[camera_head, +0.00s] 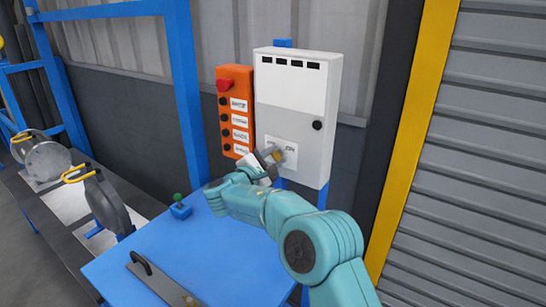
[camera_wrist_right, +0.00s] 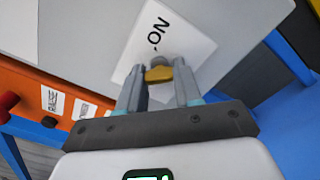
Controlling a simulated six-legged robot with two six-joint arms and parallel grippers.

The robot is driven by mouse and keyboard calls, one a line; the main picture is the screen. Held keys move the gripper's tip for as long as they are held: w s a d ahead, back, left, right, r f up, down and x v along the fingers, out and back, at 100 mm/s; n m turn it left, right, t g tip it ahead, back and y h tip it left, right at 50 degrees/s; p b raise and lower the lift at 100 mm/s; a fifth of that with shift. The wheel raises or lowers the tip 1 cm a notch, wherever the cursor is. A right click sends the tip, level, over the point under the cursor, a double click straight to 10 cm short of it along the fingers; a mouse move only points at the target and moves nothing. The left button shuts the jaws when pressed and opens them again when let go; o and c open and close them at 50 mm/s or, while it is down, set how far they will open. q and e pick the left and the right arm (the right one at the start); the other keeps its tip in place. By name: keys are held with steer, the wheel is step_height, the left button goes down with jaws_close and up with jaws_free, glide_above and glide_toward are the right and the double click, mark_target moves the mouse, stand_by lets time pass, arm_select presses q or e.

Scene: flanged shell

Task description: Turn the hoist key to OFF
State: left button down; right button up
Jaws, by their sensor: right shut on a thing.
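The hoist key is a small brass-coloured key (camera_wrist_right: 158,73) on the white label plate (camera_wrist_right: 185,42) of the white control box (camera_head: 300,95). The word ON shows on this plate, beside the key; no OFF word can be read. My right gripper (camera_wrist_right: 155,80) is shut on the key, with one grey finger on each side of it. In the head view the right gripper (camera_head: 270,156) reaches the lower part of the box and partly hides the plate and key. My left gripper is not in view.
An orange button panel (camera_head: 235,108) with a red knob is left of the box. A blue post and a yellow post flank the area.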

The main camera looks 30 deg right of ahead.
steer(key=shift+d+r+n, duration=0.1)
steer(key=shift+r+n, duration=0.1)
steer(key=shift+n, duration=0.1)
stand_by(0.4)
steer(key=o, duration=1)
steer(key=shift+o, duration=0.2)
steer(key=shift+f, duration=0.15)
steer(key=b+v, duration=0.4)
steer(key=v, duration=1.2)
steer(key=shift+s+f, duration=0.1)
